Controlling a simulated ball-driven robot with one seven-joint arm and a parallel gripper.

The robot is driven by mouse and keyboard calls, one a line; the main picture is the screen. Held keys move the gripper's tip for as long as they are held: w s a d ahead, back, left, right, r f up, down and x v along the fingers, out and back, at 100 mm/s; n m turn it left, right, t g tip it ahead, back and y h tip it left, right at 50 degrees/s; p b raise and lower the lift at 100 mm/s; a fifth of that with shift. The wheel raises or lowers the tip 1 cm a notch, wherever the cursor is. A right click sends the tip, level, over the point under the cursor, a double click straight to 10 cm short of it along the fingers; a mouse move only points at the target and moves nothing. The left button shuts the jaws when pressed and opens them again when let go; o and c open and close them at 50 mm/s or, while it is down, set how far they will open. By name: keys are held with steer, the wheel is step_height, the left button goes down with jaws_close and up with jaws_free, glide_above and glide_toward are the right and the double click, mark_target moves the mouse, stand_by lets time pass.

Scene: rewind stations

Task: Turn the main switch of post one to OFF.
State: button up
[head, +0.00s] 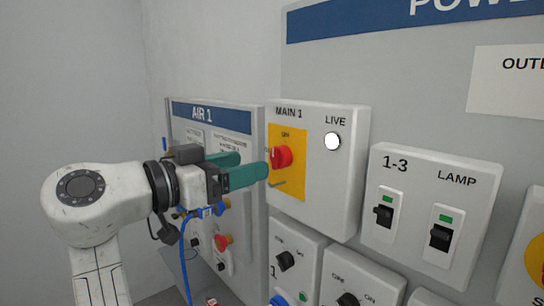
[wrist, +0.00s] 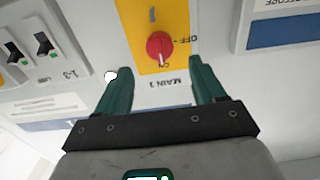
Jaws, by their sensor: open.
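The main switch is a red round knob (head: 281,157) on a yellow plate (head: 292,185) of the box labelled MAIN 1 (head: 325,205). The knob also shows in the wrist view (wrist: 160,47), where the picture is upside down. A pale mark on the knob appears to point to ON; OFF is printed to one side. My gripper (head: 253,164) has green fingers and is open in front of the box. In the wrist view my gripper (wrist: 160,66) has one finger on each side of the knob's line, with nothing between them. I cannot tell whether a fingertip touches the plate.
A white round LIVE indicator (head: 332,141) sits right of the knob. The AIR 1 panel (head: 258,125) stands to the left, with a red knob (head: 223,241) below my gripper. The 1-3 LAMP box (head: 430,170) is to the right. More switch boxes (head: 297,245) sit underneath.

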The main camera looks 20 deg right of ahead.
mark_target(273, 158)
steer(key=p+x, duration=0.1)
steer(key=x, duration=0.5)
steer(key=shift+w+d, duration=0.1)
steer(key=shift+d, duration=0.25)
steer(key=shift+c, duration=0.3)
steer(key=c, duration=1)
